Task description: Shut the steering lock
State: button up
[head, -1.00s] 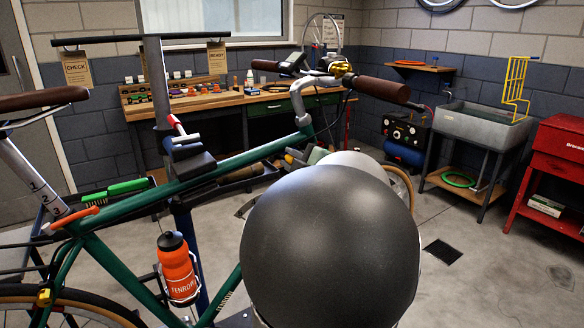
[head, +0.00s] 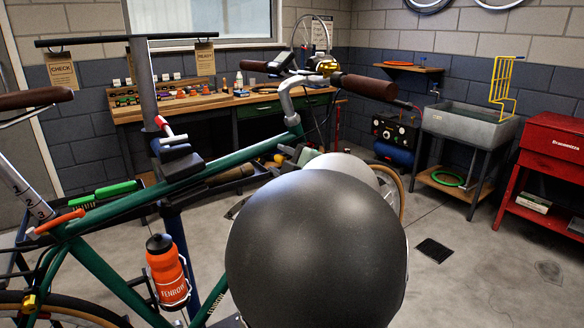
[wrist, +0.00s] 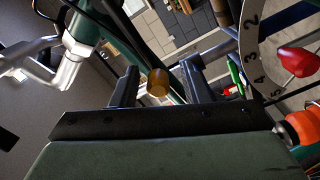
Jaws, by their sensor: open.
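The green bicycle (head: 225,162) is held in a work stand, its handlebar and stem at the upper middle of the head view. My gripper (wrist: 160,75) is open in the wrist view, its two dark fingers apart. A small brass-coloured cylinder (wrist: 158,82) shows between the fingers; I cannot tell whether it is the steering lock or how far off it is. The green frame tube with a silver collar (wrist: 75,60) lies left of the fingers. In the head view my rounded arm link hides most of the gripper. No part is clearly recognisable as the steering lock.
A numbered pale dial (wrist: 255,45) and a red knob (wrist: 296,60) lie right of the fingers. An orange bottle (head: 167,272) sits on the bicycle frame. A workbench (head: 200,108), sink (head: 470,125) and red cabinet (head: 550,150) stand behind. Floor at right is mostly clear.

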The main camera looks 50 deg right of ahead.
jog(key=v, duration=1.7)
jog(key=shift+s, duration=0.15)
jog(key=w+a+r+m+g+h+p, duration=0.1)
jog(key=w+m+g+h+p, duration=0.25)
jog(key=w+m+p, duration=0.6)
jog(key=w+a+f+g+y, duration=0.35)
jog(key=w+a, duration=0.25)
jog(key=a, duration=0.2)
jog(key=s+a+f+g+y+p, duration=0.2)
jog(key=s+a+g, duration=0.1)
jog(key=a, duration=0.5)
jog(key=s+a+f+g+y+p, duration=0.1)
jog(key=s+a+f+g+y, duration=0.1)
jog(key=a, duration=0.7)
jog(key=s+a+f+g+y+p, duration=0.1)
jog(key=s+a+g, duration=0.3)
jog(key=a, duration=0.5)
jog(key=shift+s+a+f+n+g+y+p, duration=0.25)
jog(key=shift+s+f+n+g+y+p, duration=0.15)
jog(key=shift+s+p, duration=0.45)
